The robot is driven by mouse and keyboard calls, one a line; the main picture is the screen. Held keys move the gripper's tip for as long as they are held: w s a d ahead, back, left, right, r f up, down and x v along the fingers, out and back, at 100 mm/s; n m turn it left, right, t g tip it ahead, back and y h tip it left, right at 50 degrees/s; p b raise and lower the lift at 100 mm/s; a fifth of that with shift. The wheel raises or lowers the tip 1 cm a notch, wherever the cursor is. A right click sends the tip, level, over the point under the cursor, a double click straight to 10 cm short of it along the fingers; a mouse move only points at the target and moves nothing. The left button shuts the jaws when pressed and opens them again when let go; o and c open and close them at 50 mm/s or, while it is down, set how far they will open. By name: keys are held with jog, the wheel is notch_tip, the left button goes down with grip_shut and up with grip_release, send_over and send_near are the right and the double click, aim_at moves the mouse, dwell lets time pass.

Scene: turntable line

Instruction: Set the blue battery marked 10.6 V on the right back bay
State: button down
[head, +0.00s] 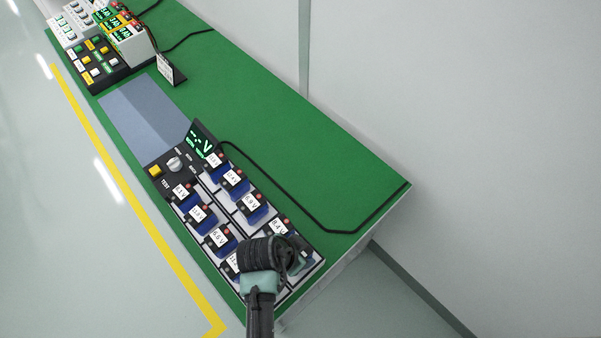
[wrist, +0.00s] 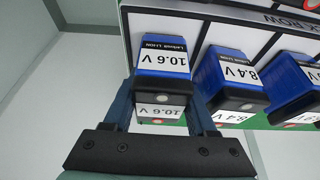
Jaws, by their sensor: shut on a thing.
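The blue battery (wrist: 163,58) marked 10.6 V is upright in the wrist view, between the fingers of my gripper (wrist: 160,100). My gripper is shut on it. The battery is at the end of the row marked "ROW", its first word cut off, over or in the end bay; I cannot tell whether it touches the bay floor. In the head view my gripper (head: 296,264) is at the near right end of the battery rack (head: 232,207) and hides most of that bay. A blue battery (wrist: 228,78) marked 8.4 V stands beside the held one, with a gap between.
Several blue batteries fill both rack rows. A tester display (head: 202,140) and dial (head: 174,164) stand at the rack's far end. A black cable (head: 290,203) crosses the green table (head: 300,130). Beyond are a button panel (head: 95,62) and sign (head: 167,68).

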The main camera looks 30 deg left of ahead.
jog(key=shift+c, duration=2.4)
grip_release()
jog(key=shift+f, duration=0.1)
jog(key=shift+r, duration=0.25)
jog(key=v, duration=1.1)
jog(key=shift+r, duration=0.4)
jog(key=shift+s, duration=0.1)
